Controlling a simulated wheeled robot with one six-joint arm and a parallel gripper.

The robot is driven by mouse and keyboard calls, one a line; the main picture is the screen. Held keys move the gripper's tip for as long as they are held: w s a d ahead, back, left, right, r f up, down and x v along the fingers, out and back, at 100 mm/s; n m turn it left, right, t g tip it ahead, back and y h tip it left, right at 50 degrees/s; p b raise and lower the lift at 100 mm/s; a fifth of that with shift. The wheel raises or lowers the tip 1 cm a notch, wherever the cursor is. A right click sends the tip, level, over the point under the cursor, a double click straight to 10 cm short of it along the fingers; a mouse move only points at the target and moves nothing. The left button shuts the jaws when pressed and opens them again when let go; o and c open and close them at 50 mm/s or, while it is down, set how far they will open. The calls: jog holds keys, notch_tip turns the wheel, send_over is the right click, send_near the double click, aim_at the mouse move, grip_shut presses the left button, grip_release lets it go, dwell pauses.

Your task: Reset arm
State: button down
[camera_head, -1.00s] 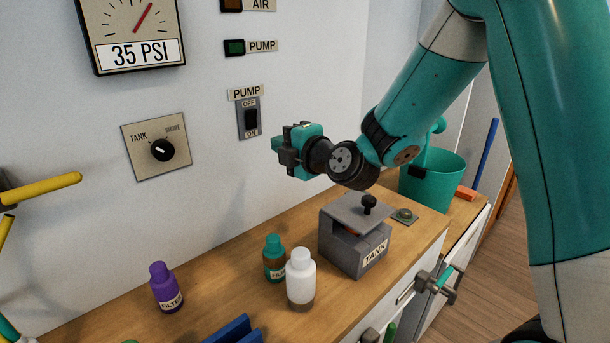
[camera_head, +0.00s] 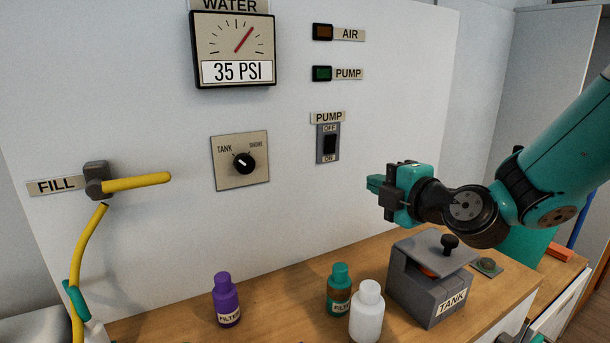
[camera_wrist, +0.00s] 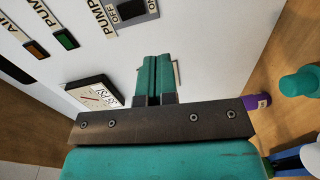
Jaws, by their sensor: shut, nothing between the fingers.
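My gripper (camera_head: 375,184) is in the air in front of the wall panel, above the counter and up and left of the grey TANK box (camera_head: 430,291). Its teal fingers (camera_wrist: 154,78) are together in the wrist view, with nothing between them. My arm reaches in from the right in the head view. The fingers hide part of the tank selector plate in the wrist view.
Below stand a purple filter bottle (camera_head: 226,301), a teal-capped filter bottle (camera_head: 339,290) and a white bottle (camera_head: 367,313). The wall holds a gauge (camera_head: 235,45), a selector knob (camera_head: 243,163), a pump switch (camera_head: 329,143) and a yellow fill handle (camera_head: 138,182).

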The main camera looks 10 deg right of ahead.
jog(key=s+a+r+m+g+y+p, duration=0.2)
jog(key=s+a+m+g+p, duration=0.35)
jog(key=s+a+g, duration=0.5)
jog(key=s+d+m+g+h+p, duration=0.1)
jog(key=s+m, duration=0.3)
jog(key=s, duration=0.4)
jog(key=s+d+r+m+g+h+p, duration=0.1)
jog(key=s+d+m+g+h, duration=0.1)
jog(key=s, duration=0.6)
jog(key=d+m+g, duration=0.1)
jog(key=m+g, duration=0.1)
jog(key=m, duration=0.1)
jog(key=shift+s+h, duration=0.3)
jog(key=shift+h, duration=0.1)
